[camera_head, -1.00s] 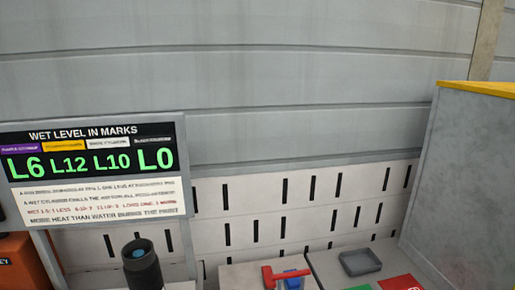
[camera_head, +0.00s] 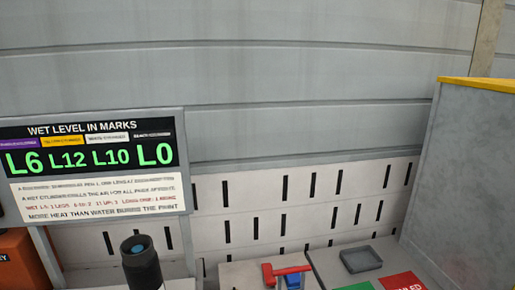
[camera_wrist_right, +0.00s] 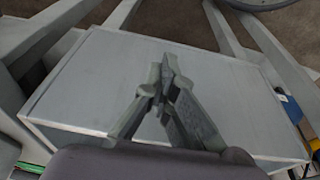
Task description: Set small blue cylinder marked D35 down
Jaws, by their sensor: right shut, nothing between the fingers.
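My right gripper (camera_wrist_right: 165,80) is shut and empty in the right wrist view. Its fingertips are over a pale grey flat top (camera_wrist_right: 85,80), with no cylinder between them. No mark D35 can be read in either view. A small blue thing (camera_wrist_right: 279,91) shows at the right edge of the wrist view, too small to identify. In the head view a blue piece (camera_head: 293,282) sits by a red T-shaped thing (camera_head: 287,271) at the bottom edge, and I cannot tell what it is. My left gripper is not in view.
A sign (camera_head: 90,165) headed "wet level in marks" reads L6, L12, L10, L0. A dark upright cylinder shape (camera_head: 141,267) with a blue centre stands below it. A grey tray (camera_head: 360,260), a red panel (camera_head: 402,282) and a tall grey block (camera_head: 470,170) are at right.

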